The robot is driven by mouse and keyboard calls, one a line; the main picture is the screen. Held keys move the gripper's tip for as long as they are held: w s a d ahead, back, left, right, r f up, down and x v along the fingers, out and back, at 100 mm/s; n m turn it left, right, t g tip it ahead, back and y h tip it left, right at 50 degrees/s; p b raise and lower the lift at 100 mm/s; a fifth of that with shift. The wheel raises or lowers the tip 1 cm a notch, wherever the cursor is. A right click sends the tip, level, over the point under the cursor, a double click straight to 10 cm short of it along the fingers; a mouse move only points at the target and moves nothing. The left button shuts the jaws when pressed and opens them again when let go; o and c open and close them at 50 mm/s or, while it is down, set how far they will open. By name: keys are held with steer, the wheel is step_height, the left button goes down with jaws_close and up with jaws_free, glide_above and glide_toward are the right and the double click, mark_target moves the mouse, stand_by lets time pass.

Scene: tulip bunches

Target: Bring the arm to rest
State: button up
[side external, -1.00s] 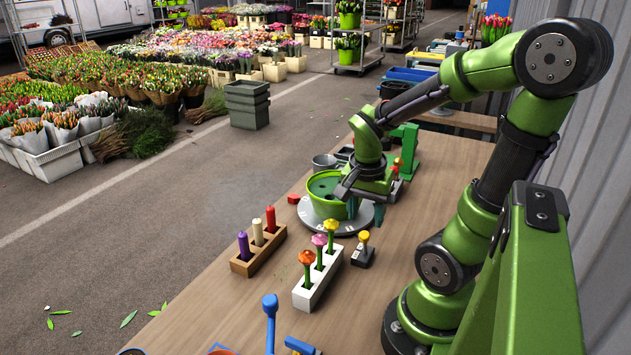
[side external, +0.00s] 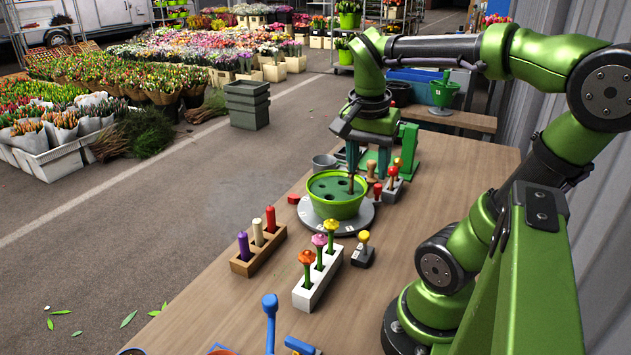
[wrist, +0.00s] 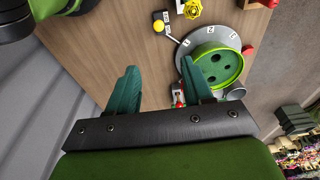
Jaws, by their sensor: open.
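My gripper (side external: 367,168) is open and raised above the back of the bench, behind and partly over the green pot. In the wrist view its two dark green fingers (wrist: 158,82) are spread wide with nothing between them. The green pot (side external: 335,207) has a dark green top with several holes and stands on a grey round plate (side external: 362,219). In the wrist view the pot (wrist: 218,68) lies just beyond the right finger, and the plate shows number labels.
A white block (side external: 308,295) holds three flowers. A wooden block (side external: 244,268) holds three coloured pegs. A blue-handled piece (side external: 270,315) is in front. The bench's right side is clear.

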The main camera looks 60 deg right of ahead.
steer(key=w+a+n+t+y, duration=0.2)
steer(key=a+n+t, duration=0.1)
steer(key=a+n, duration=0.4)
steer(key=w+a+f+n+t+y, duration=0.1)
steer(key=w+a+n+t, duration=0.2)
steer(key=a+n, duration=0.4)
steer(key=shift+w+a+t+y, duration=0.15)
steer(key=shift+w+t+y, duration=0.2)
steer(key=shift+t, duration=0.25)
